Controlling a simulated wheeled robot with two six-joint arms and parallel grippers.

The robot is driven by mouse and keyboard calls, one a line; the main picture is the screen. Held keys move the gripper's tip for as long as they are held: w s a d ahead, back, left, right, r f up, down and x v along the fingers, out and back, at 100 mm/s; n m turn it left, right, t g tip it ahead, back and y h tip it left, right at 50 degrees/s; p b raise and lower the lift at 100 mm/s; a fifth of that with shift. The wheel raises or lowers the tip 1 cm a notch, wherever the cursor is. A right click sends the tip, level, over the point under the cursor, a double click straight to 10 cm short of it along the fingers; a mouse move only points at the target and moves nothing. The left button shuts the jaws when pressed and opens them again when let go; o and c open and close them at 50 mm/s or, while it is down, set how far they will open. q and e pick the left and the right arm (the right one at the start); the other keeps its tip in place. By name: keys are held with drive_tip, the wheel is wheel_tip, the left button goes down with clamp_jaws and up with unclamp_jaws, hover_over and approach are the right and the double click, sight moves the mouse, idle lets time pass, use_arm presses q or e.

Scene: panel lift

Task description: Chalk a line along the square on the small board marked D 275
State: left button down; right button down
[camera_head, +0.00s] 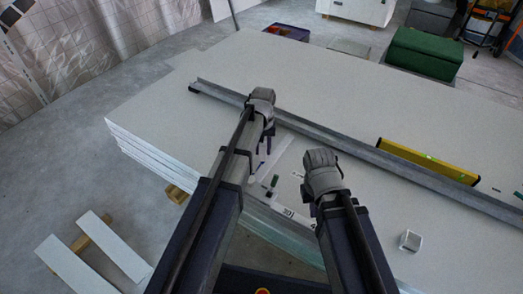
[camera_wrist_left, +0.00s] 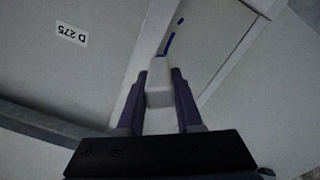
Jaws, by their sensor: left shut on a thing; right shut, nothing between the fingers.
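In the left wrist view, my left gripper (camera_wrist_left: 160,88) is shut on a whitish block (camera_wrist_left: 160,75), which I take to be the chalk. A short, broken blue line (camera_wrist_left: 172,42) lies just beyond its tip; whether the tip touches the surface I cannot tell. The label D 275 (camera_wrist_left: 72,35) is on a pale board (camera_wrist_left: 60,75) left of the block. A pale straight strip, possibly the square (camera_wrist_left: 160,25), runs beside the blue line. In the head view my left gripper (camera_head: 264,147) points down over the panel stack. My right gripper (camera_head: 307,198) is shut and empty, partly hidden by its wrist.
A long metal rail (camera_head: 330,138) crosses the panel stack (camera_head: 160,110), with a yellow level (camera_head: 430,158) along it. A small green item (camera_head: 274,181) lies between my arms. A grey-white cube (camera_head: 410,241) sits at right. The stack's far side is mostly clear.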

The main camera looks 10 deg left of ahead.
use_arm(q)
drive_tip(key=shift+w+d, duration=0.1)
drive_tip(key=shift+w, duration=0.25)
drive_tip(key=shift+w+d, duration=0.2)
drive_tip(key=shift+w, duration=0.3)
drive_tip(key=shift+w+d, duration=0.2)
drive_tip(key=shift+w, duration=0.3)
drive_tip(key=shift+w, duration=0.1)
drive_tip(key=shift+w+d+f, duration=0.1)
drive_tip(key=shift+w+d, duration=0.15)
drive_tip(key=shift+w, duration=0.5)
use_arm(e)
drive_tip(key=shift+f, duration=0.1)
use_arm(q)
drive_tip(key=shift+w, duration=0.1)
drive_tip(key=shift+w+d, duration=0.2)
drive_tip(key=shift+w, duration=0.3)
drive_tip(key=shift+w+d, duration=0.2)
drive_tip(key=shift+w, duration=0.3)
drive_tip(key=shift+w, duration=0.15)
drive_tip(key=shift+w+d, duration=0.3)
drive_tip(key=shift+w, duration=0.35)
drive_tip(key=shift+w, duration=0.15)
